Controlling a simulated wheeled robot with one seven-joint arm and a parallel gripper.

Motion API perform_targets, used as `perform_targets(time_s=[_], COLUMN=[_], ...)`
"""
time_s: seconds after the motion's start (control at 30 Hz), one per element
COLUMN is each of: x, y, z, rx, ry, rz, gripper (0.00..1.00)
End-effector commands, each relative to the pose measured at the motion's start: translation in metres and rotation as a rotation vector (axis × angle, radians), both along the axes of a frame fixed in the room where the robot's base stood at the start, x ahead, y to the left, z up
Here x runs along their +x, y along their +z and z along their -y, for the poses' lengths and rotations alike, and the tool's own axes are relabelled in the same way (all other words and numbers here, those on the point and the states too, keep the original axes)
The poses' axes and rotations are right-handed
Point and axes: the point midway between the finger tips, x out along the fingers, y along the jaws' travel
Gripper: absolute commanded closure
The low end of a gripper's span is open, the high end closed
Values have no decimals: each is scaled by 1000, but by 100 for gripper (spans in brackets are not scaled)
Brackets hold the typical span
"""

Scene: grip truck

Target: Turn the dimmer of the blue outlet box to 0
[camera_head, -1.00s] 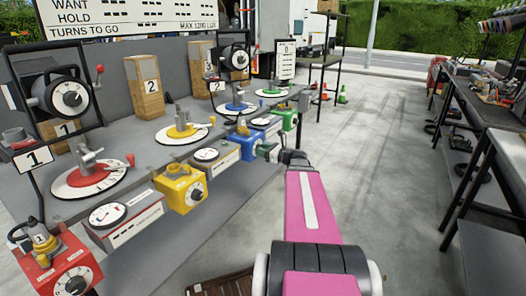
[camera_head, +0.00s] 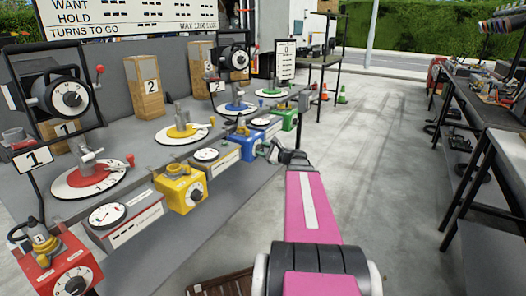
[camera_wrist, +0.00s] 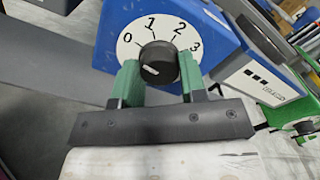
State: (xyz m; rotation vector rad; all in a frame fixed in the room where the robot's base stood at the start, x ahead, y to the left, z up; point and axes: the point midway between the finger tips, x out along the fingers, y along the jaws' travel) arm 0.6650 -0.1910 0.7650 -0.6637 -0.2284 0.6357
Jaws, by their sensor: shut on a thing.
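The blue outlet box (camera_head: 243,142) stands at the bench's front edge in the head view, between the yellow and green boxes. In the wrist view the blue box (camera_wrist: 200,22) fills the top, with a white dial marked 0, 1, 2, 3 (camera_wrist: 134,48). Its black dimmer knob (camera_wrist: 158,62) sits between the two green fingers of my gripper (camera_wrist: 158,82), which is shut on it. A short white mark shows low on the knob's face; which number it points at is hard to tell. The gripper (camera_head: 266,149) also shows at the box in the head view.
A yellow box (camera_head: 181,188), a red box (camera_head: 62,268) and a green box (camera_head: 289,117) line the same front edge. Meters and colored turntables stand on the grey bench (camera_head: 140,160). The floor (camera_head: 375,150) to the right is clear.

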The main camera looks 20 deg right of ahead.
Motion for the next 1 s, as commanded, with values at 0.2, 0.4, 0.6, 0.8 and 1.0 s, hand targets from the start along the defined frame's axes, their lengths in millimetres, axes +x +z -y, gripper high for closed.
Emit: perform_targets(time_s=[0.2,0.4,0.6,0.8,1.0], x=[0,-1,-1,0,-5], y=[0,0,0,0,0], z=[0,0,0,0,4], rx=[-20,-21,-21,-19,-19], ry=[0,0,0,-1,-2], rz=[14,14,14,14,14], gripper=[85,85,36,36,36])
